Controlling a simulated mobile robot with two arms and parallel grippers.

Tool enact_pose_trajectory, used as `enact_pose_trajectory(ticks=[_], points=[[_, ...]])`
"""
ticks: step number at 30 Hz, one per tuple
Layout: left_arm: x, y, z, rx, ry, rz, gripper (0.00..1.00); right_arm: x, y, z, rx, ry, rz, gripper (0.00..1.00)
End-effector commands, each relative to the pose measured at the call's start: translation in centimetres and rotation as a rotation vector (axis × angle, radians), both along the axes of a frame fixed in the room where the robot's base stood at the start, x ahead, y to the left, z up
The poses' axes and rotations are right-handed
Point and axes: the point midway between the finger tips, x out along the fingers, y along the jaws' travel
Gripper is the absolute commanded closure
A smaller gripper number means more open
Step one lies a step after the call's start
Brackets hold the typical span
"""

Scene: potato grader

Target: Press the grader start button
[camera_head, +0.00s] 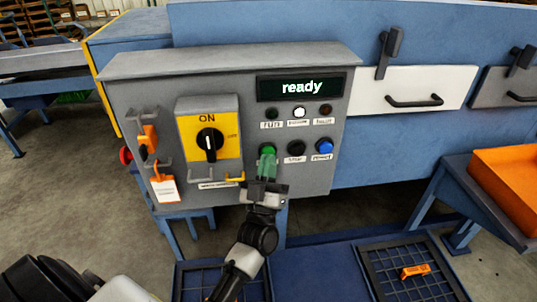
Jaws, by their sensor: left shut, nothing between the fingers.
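The grey control panel (225,82) faces me, and its display (301,86) reads "ready". A green button (267,149) sits at the left of the lower button row. A black button (296,148) and a blue button (325,146) are to its right. My left gripper (266,160) is shut and empty, with its greenish fingertips at the lower edge of the green button. I cannot tell whether they touch it. The fingers hide the label under the green button. My right gripper is not in view.
A yellow rotary switch (226,126) points to ON. An orange padlock (149,138) and tag (164,188) hang at the panel's left. A red knob (126,155) sticks out there. An orange tray (510,190) stands at right. Floor grates lie below, one with a small orange object (415,271).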

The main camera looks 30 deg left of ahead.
Motion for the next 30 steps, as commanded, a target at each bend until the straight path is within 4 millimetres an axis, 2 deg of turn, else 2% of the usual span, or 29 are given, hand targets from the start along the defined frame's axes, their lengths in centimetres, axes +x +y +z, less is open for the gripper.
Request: enact_pose_trajectory(ticks=[30], points=[[0.99,1.05,0.23,-0.001,-0.003,0.004,1.00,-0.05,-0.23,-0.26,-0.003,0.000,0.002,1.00]])
